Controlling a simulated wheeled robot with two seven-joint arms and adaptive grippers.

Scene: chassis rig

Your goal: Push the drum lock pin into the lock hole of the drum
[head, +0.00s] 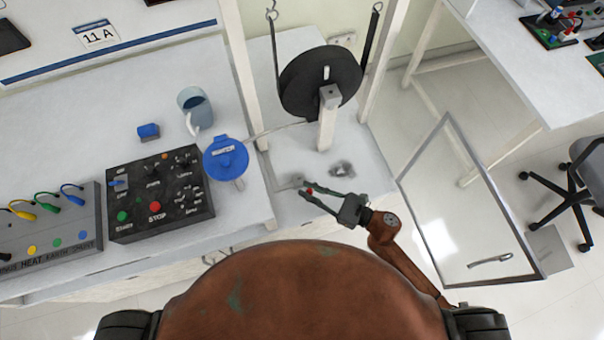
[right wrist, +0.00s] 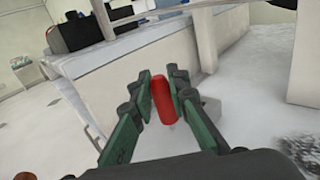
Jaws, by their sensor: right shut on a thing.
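A black drum (head: 306,88) stands upright behind a white post (head: 327,120) inside the rig. I cannot make out its lock hole. My right gripper (head: 311,188) is in front of and below the drum, low over the white base, apart from the drum. It is shut on a red pin, which shows only as a small red spot in the head view. In the right wrist view the red pin (right wrist: 163,100) sits between the green fingers of the right gripper (right wrist: 163,82), its long side roughly upright in the picture. My left gripper is not in view.
A framed clear door (head: 441,127) stands open at the right. On the bench at left are a control box (head: 130,232), a blue round device (head: 226,158) and a mug (head: 194,105). White uprights and hanging hooks flank the drum. The rig base has free room.

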